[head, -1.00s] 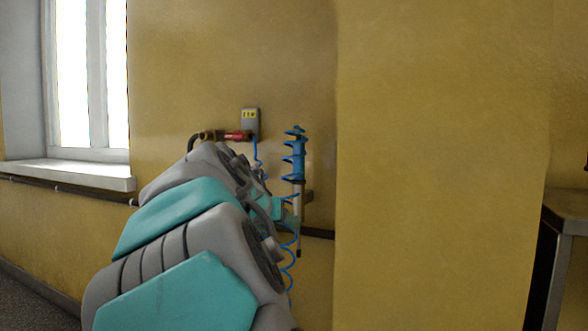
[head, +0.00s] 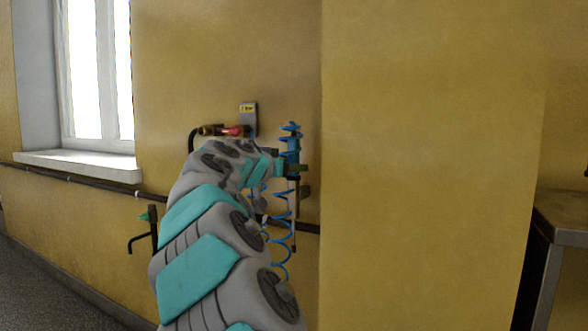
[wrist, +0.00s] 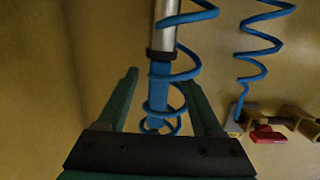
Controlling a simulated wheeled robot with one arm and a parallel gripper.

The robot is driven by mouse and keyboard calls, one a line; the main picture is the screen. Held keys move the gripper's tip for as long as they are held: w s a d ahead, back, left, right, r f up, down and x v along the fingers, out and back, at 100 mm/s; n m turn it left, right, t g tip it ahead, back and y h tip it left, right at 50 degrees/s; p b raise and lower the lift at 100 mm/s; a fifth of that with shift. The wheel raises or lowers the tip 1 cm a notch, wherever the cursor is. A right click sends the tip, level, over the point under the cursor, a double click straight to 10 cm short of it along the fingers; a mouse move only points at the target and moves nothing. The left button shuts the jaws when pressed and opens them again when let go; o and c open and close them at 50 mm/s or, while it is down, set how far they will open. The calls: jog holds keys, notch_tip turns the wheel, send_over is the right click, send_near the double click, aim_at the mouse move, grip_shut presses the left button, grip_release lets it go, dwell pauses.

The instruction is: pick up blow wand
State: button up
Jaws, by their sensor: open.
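The blow wand (head: 291,148) hangs upright by the yellow wall, with a blue upper part, a thin grey tube below and a coiled blue hose around it. In the wrist view, the wand (wrist: 160,88) shows its blue part between my fingers and its silver tube towards the top. My gripper (wrist: 159,80) is open, with one green finger on each side of the wand. No contact between fingers and wand can be made out. In the head view my gripper (head: 291,168) is at the wand's blue part, and my arm hides some of the hose.
A red and brass valve (head: 228,130) and a grey box (head: 248,118) are on the wall left of the wand. A yellow wall section (head: 430,170) stands close on the right. A dark pipe (head: 90,183) runs along the wall under the window. A metal table (head: 562,215) is far right.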

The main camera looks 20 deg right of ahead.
jog(key=shift+x, duration=1.2)
jog(key=shift+c, duration=0.2)
grip_shut()
